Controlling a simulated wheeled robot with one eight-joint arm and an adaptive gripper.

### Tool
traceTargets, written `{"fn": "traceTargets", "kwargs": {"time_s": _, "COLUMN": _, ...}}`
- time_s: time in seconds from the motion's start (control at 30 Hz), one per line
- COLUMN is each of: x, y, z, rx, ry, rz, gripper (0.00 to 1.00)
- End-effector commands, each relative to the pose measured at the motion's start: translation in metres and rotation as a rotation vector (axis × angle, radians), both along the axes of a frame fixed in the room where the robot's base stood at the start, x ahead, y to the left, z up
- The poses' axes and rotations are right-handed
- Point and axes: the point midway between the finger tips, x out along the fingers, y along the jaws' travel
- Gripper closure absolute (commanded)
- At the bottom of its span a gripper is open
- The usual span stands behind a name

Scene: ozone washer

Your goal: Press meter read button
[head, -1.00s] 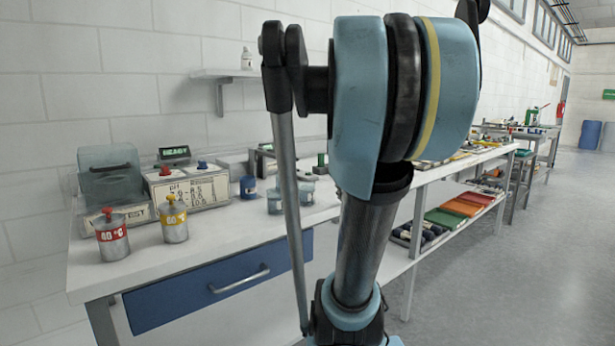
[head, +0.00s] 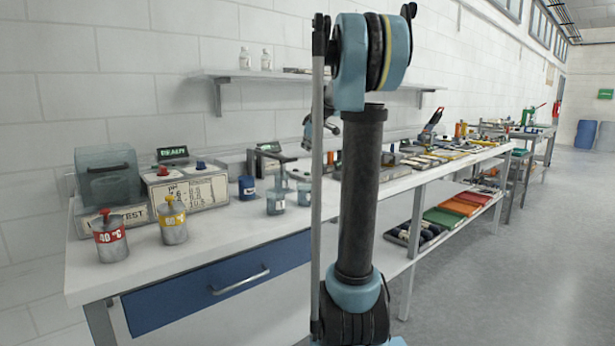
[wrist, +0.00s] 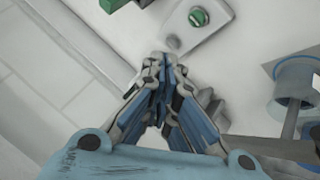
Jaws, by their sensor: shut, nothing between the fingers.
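A round green button (wrist: 198,17) sits on a pale plate at the top of the wrist view; whether it is the meter's read button I cannot tell. My gripper (wrist: 163,72) is shut and empty, its fingertips just below that plate in the picture; contact cannot be judged. In the head view, a boxy unit (head: 188,188) with a red and a blue button and a printed pH card stands at the left of the bench, a small green-lit display (head: 172,153) behind it. Another small display (head: 268,147) stands further right. My arm hides part of the bench.
Clear beakers (head: 276,202) and a blue cup (head: 247,187) stand on the bench. Red-topped (head: 111,240) and yellow-topped (head: 173,222) canisters are near its left front. A wall shelf (head: 285,76) hangs above. A blue-rimmed vessel (wrist: 297,78) is right of my gripper.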

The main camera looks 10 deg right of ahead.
Motion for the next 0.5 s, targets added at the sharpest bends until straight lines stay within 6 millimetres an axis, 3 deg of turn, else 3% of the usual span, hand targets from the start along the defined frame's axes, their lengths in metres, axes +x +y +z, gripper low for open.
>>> {"fn": "traceTargets", "kwargs": {"time_s": 0.2, "x": 0.025, "y": 0.008, "z": 0.007, "rx": -0.007, "ry": -0.034, "rz": 0.038, "gripper": 1.0}}
{"fn": "traceTargets", "kwargs": {"time_s": 0.5, "x": 0.027, "y": 0.009, "z": 0.008, "rx": -0.009, "ry": -0.038, "rz": 0.042, "gripper": 1.0}}
